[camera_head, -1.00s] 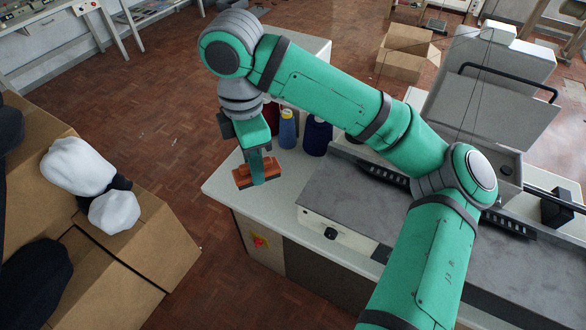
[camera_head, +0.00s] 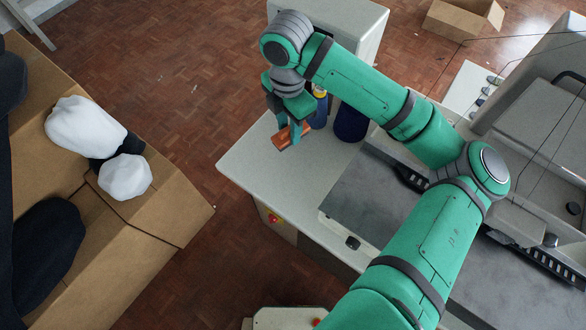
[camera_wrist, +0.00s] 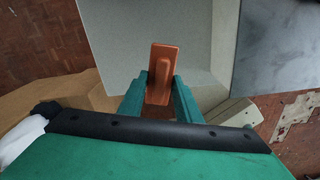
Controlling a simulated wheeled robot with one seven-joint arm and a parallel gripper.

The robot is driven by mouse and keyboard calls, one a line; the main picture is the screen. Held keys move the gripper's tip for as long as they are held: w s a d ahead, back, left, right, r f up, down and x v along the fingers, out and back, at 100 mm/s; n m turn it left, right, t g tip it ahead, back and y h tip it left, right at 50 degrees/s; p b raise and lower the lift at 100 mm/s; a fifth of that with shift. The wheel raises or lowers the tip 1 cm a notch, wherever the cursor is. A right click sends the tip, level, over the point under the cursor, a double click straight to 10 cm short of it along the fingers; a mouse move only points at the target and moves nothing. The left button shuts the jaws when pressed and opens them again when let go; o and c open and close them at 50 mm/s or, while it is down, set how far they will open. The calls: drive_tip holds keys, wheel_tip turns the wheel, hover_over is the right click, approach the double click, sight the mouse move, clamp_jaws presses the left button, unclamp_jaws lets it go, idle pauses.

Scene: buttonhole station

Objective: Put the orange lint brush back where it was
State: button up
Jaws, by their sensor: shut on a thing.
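The orange lint brush (camera_head: 289,136) is a small block at the left end of the pale worktop (camera_head: 245,165). My gripper (camera_head: 281,133) is shut on it, with one finger on each side. In the wrist view the brush (camera_wrist: 161,62) stands out beyond the fingertips of my gripper (camera_wrist: 159,88), over the pale surface. I cannot tell whether the brush touches the worktop or hangs just above it. My fingers hide part of its sides.
A dark blue thread cone (camera_head: 350,123) and a blue bottle-like spool (camera_head: 320,108) stand close to the right of my gripper. The grey machine bed (camera_head: 380,205) lies further right. Cardboard boxes (camera_head: 170,215) with white bundles (camera_head: 85,125) stand at the left. The worktop's front-left corner is bare.

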drive_tip(key=f+n, duration=0.1)
drive_tip(key=f, duration=0.3)
drive_tip(key=s+f+n, duration=0.1)
drive_tip(key=f, duration=0.4)
drive_tip(key=d+f+n, duration=0.1)
drive_tip(key=f, duration=0.3)
drive_tip(key=shift+s+f, duration=0.4)
drive_tip(key=shift+f, duration=2.3)
drive_tip(key=shift+w, duration=0.1)
drive_tip(key=shift+a, duration=0.1)
